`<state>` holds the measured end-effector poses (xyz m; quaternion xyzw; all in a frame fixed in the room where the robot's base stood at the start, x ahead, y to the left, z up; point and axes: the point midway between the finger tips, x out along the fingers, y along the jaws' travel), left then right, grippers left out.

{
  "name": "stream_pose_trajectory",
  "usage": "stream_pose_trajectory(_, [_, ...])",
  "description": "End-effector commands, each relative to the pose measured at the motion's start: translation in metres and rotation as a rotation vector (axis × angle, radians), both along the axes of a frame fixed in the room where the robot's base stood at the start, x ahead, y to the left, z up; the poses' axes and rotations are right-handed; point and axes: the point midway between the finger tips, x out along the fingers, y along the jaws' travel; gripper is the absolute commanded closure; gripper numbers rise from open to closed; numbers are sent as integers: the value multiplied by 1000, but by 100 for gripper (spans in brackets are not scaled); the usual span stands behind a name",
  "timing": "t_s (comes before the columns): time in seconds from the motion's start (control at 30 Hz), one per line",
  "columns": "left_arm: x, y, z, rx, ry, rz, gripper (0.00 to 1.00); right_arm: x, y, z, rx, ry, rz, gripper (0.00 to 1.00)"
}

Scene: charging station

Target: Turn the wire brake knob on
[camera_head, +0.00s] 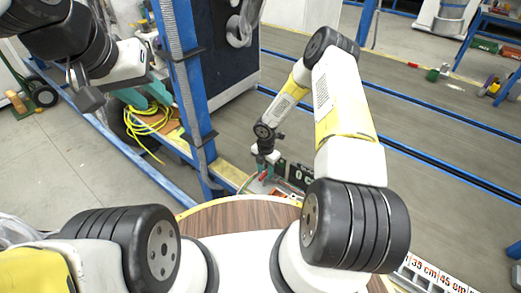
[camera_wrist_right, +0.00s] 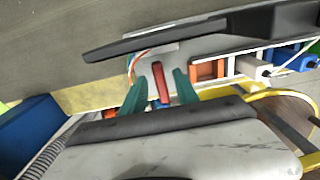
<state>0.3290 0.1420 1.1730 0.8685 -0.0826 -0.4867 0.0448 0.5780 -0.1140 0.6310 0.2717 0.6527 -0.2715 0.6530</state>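A small red elongated piece, likely the knob (camera_wrist_right: 161,83), shows in the right wrist view between my right gripper's two teal fingers (camera_wrist_right: 160,78). The fingers are open, with a visible gap on each side of it. In the head view my right gripper (camera_head: 265,164) points down at a low panel with a small red part (camera_head: 263,175); details there are too small to tell. My left gripper (camera_head: 140,92) is at the upper left, partly hidden by its own arm, far from the panel. Its finger state is unclear.
An orange-red block (camera_wrist_right: 207,70) and a white-and-blue connector (camera_wrist_right: 252,67) sit right of the red piece. A black bar (camera_wrist_right: 180,35) crosses above it. A blue post (camera_head: 185,90) and coiled yellow hose (camera_head: 147,122) stand left. Open floor (camera_head: 420,130) lies right.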

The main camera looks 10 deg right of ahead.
Motion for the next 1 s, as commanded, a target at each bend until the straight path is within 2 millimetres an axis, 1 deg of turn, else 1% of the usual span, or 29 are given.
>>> stream_pose_trajectory(0.07, [0,0,0,0,0,0,64,0,0,0,0,0,0,64])
stream_pose_trajectory(0.17, [0,0,0,0,0,0,64,0,0,0,0,0,0,81])
stream_pose_trajectory(0.2, [0,0,0,0,0,0,64,0,0,0,0,0,0,89])
stream_pose_trajectory(0.27, [0,0,0,0,0,0,64,0,0,0,0,0,0,100])
stream_pose_trajectory(0.67, [0,0,0,0,0,0,64,0,0,0,0,0,-30,100])
stream_pose_trajectory(0.87, [0,0,0,0,0,0,64,-1,0,0,-1,1,-125,100])
stream_pose_trajectory(1.0, [0,0,0,0,0,0,64,-2,0,0,-1,1,-233,100])
